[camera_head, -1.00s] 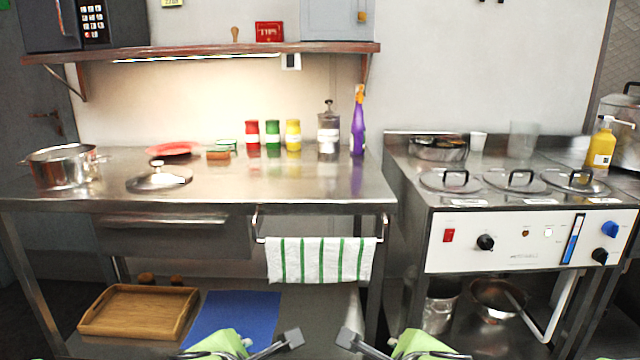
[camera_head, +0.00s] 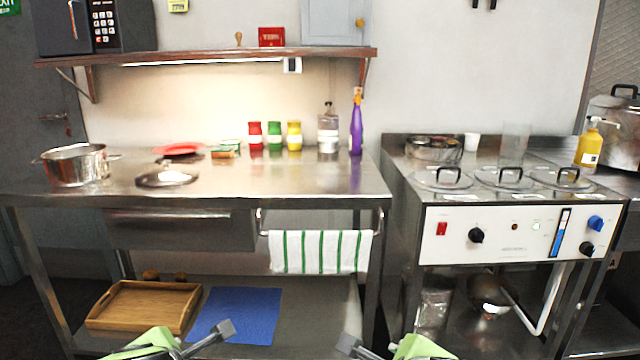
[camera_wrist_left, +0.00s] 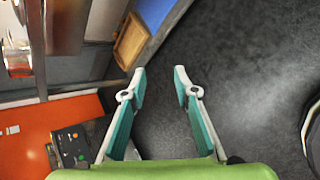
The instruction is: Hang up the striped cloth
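The striped cloth (camera_head: 320,252), white with green stripes, hangs folded over the metal rail (camera_head: 263,222) under the right front edge of the steel table. My left gripper (camera_head: 222,330) shows at the bottom of the head view, in front of and below the cloth, apart from it. In the left wrist view the left gripper (camera_wrist_left: 160,78) has its two fingers spread, with only dark floor between them. My right gripper (camera_head: 350,344) is at the bottom edge, right of centre, also apart from the cloth. Its fingers are mostly cut off, so its opening is unclear.
The steel table (camera_head: 250,190) carries a pot (camera_head: 75,166), a lid (camera_head: 167,178), several jars and a purple bottle (camera_head: 356,128). A wooden tray (camera_head: 145,307) and a blue mat (camera_head: 238,314) lie on its lower shelf. A cooker (camera_head: 520,235) stands at the right.

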